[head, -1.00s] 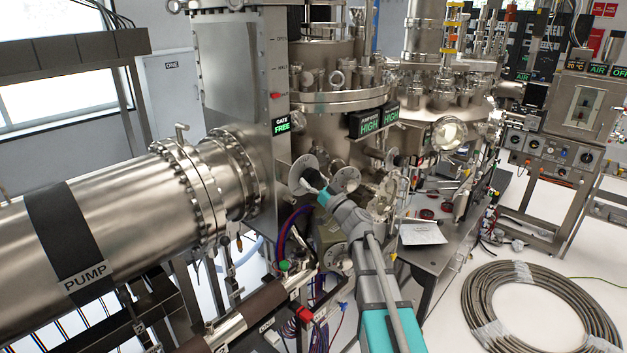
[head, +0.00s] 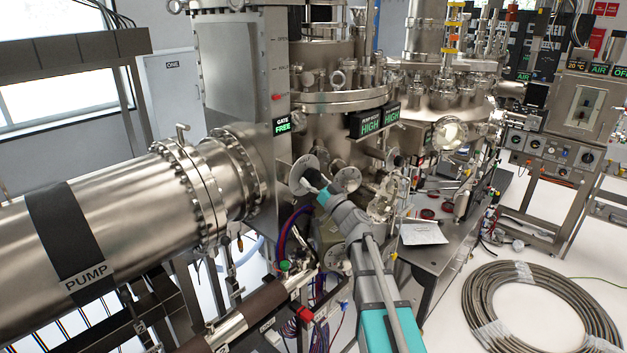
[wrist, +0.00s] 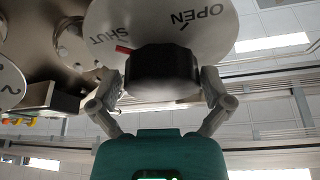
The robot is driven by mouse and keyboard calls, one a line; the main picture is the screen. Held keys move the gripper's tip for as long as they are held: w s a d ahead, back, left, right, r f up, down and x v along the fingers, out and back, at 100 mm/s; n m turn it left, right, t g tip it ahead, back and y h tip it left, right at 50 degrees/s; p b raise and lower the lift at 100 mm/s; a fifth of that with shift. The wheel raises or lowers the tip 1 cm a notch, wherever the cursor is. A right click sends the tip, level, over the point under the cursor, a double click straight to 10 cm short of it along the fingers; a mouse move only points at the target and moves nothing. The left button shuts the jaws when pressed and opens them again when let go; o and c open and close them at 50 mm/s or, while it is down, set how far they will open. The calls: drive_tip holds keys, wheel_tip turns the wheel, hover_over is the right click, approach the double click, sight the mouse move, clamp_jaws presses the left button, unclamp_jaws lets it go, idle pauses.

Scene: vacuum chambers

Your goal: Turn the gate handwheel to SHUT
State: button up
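The gate handwheel is a black knob (wrist: 162,72) in front of a pale round dial plate (wrist: 160,30) marked OPEN and SHUT. A red pointer (wrist: 125,49) at the knob's left edge lies close beside the word SHUT. In the head view my gripper (head: 316,181) covers most of the knob. The gate display (head: 282,126) reads GATE FREE.
A second round plate (head: 347,179) stands just right of my gripper. The large PUMP tube (head: 120,235) fills the left. A bench (head: 420,262) with a sheet of paper stands to the right, and a coiled hose (head: 540,305) lies on the floor.

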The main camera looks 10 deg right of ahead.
drive_tip(key=shift+s+f, duration=0.1)
drive_tip(key=shift+f, duration=0.25)
drive_tip(key=s+a+f+n+g+b, duration=0.1)
drive_tip(key=s+a+f+g+b, duration=0.35)
drive_tip(key=f, duration=0.45)
drive_tip(key=s+a+f+n+g+b, duration=0.1)
drive_tip(key=s+a+f+g+b, duration=0.3)
drive_tip(key=f, duration=0.4)
drive_tip(key=s+a+f+n+g+b, duration=0.1)
drive_tip(key=s+a+f+g+b, duration=0.1)
drive_tip(key=s+f+g, duration=0.5)
drive_tip(key=s+d+f+m+g+h+b, duration=0.1)
drive_tip(key=s+d+f+m+h+b, duration=0.1)
drive_tip(key=f, duration=0.4)
drive_tip(key=s+d+f+m+g+h+b, duration=0.1)
drive_tip(key=s+d+f+m+h+b, duration=0.1)
drive_tip(key=s+d+f+h+b, duration=0.1)
drive_tip(key=s+d+f+m+g+h+b, duration=0.2)
drive_tip(key=s+d+f+h, duration=0.3)
drive_tip(key=s+f, duration=0.3)
wheel_tip(320, 180, down, 3)
drive_tip(key=shift+r+h+b, duration=0.15)
drive_tip(key=shift+h+b, duration=0.45)
drive_tip(key=shift+b, duration=0.1)
drive_tip(key=shift+d, duration=0.1)
